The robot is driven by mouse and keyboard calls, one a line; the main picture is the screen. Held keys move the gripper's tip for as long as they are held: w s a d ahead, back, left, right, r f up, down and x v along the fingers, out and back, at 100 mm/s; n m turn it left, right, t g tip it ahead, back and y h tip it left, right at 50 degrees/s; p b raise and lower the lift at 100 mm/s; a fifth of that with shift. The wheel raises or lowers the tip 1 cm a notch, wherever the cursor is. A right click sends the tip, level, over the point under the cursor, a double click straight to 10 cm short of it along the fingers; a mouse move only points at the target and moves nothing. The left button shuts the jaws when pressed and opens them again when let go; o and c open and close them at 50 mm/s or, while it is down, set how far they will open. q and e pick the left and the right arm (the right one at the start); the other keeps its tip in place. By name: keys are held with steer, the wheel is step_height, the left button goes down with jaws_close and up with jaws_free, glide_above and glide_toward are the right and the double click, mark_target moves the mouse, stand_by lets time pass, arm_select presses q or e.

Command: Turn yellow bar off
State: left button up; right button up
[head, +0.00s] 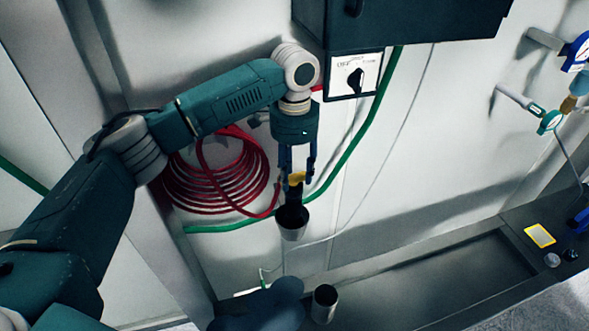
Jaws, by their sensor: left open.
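The yellow bar (296,178) is a small yellow piece at the top of a dark, cup-ended vertical fitting (292,220) in front of the white wall. My left gripper (297,180) points down from above, with its fingers open on either side of the yellow bar. The fingers partly hide the bar, and I cannot tell whether they touch it. My right gripper is not in view.
A coiled red hose (215,178) hangs on the wall behind my left arm. A green hose (350,150) runs close behind the fitting. A switch box (354,76) sits above right. A metal cup (324,304) stands below.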

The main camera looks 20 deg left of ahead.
mark_target(295, 177)
arm_select(q)
steer(key=shift+s, duration=0.15)
jaws_close()
steer(key=shift+n, duration=1.3)
jaws_free()
steer(key=shift+r, duration=0.1)
step_height(295, 177, up, 7)
steer(key=shift+d+r, duration=0.1)
steer(key=shift+r, duration=0.1)
